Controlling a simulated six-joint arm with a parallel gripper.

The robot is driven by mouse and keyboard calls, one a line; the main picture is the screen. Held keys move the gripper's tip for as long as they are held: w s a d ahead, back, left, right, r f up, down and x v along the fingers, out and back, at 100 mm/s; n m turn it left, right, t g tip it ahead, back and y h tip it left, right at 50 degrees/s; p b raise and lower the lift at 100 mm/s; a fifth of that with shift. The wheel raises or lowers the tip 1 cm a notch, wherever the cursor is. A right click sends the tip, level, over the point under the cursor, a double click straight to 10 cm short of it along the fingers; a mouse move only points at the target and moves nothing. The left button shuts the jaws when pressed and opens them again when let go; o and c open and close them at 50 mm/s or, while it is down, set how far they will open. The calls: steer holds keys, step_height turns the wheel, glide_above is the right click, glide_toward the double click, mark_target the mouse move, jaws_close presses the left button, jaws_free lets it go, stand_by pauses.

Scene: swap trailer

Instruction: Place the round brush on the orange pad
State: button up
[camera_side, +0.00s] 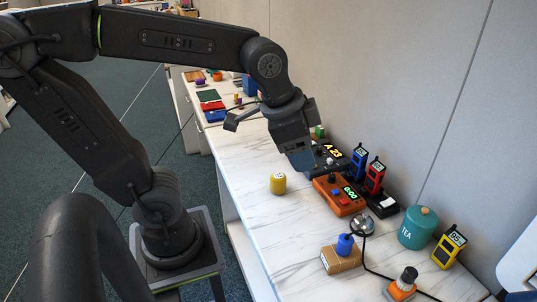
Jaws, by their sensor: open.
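My gripper (300,160) hangs over the white marble-patterned counter, pointing down beside the black and orange devices. Its blue-grey fingertips show nothing clearly held between them; the gap is hard to see from this side. At the bottom right, near the counter's front edge, a small orange base (400,292) carries a dark rounded piece (409,274). These may be the orange pad and the round brush, but they are too small to tell for sure. They are well away from my gripper, toward the camera.
An orange timer box (338,195), red meter (375,176) and blue meter (358,160) crowd the wall side. A teal tea jar (418,228), yellow meter (449,247) and cardboard box (341,259) stand nearer. Front-left counter is clear.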

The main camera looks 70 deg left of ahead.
steer(key=s+a+f+n+t, duration=0.1)
steer(key=s+a+n, duration=0.1)
steer(key=s+n, duration=0.2)
steer(key=shift+s+f+n, duration=0.3)
steer(key=shift+s+n, duration=0.1)
steer(key=shift+s, duration=0.4)
steer(key=shift+d, duration=0.1)
stand_by(0.4)
